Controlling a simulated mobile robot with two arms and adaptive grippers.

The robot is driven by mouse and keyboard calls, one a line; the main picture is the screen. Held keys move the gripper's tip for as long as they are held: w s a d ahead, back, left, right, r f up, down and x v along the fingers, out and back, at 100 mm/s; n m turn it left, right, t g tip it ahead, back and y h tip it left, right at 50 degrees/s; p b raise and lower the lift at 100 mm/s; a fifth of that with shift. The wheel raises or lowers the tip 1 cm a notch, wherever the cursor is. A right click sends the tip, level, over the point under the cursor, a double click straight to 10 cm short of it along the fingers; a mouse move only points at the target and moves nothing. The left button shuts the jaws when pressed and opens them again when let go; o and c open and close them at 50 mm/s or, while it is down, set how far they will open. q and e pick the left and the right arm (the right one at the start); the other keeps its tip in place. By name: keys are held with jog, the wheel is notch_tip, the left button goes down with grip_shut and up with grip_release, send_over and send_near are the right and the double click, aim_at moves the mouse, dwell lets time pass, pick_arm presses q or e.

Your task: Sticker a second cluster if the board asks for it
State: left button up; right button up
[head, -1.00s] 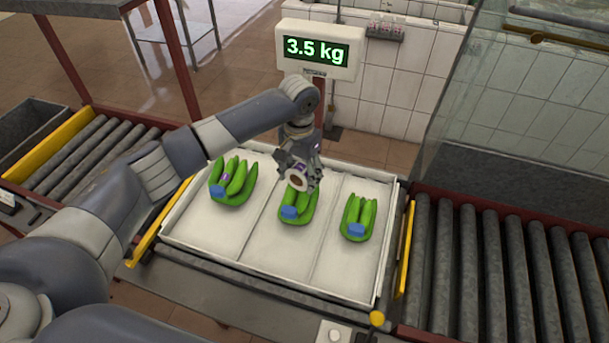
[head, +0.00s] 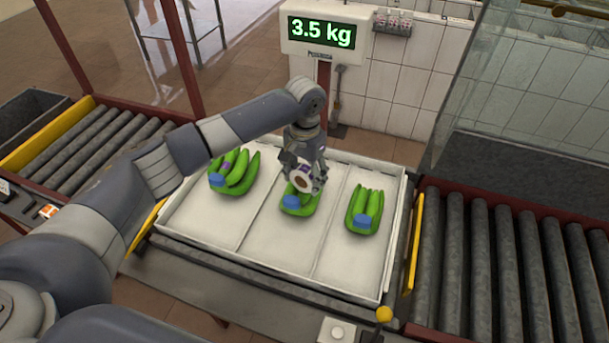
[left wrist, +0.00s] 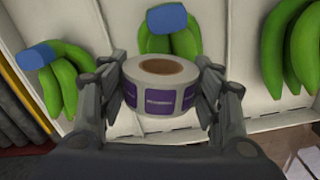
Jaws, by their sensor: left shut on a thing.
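My left gripper (head: 304,174) is shut on a roll of purple-and-white stickers (left wrist: 160,92), held over the middle banana cluster (head: 298,208). The roll and gripper hide part of this cluster; I cannot tell if they touch it. The left cluster (head: 241,174) has a blue crown end and a small purple mark on it. The right cluster (head: 363,212) also has a blue end; no purple mark shows on it. All three are green and lie in a white tray (head: 262,257). The board (head: 322,32) reads 3.5 kg. My right gripper is not in view.
Roller conveyors stand left (head: 90,146) and right (head: 520,264) of the tray, with yellow guards beside it. A glass panel (head: 500,95) rises at the back right. A yellow knob (head: 384,314) stands near the front edge.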

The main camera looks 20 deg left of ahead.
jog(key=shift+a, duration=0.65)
pick_arm(q)
jog(key=shift+f, duration=0.2)
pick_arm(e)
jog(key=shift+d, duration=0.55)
pick_arm(q)
jog(key=shift+s+f+p, duration=0.1)
jog(key=shift+s+p, duration=0.05)
jog(key=shift+p, duration=0.2)
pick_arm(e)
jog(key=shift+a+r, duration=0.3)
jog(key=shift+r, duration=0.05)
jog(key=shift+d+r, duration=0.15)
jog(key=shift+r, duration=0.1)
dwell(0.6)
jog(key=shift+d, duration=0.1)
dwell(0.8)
pick_arm(q)
notch_tip(320, 180, up, 7)
jog(key=p, duration=0.7)
jog(key=shift+f, duration=0.2)
jog(key=shift+r+p, duration=0.7)
jog(key=shift+r, duration=0.55)
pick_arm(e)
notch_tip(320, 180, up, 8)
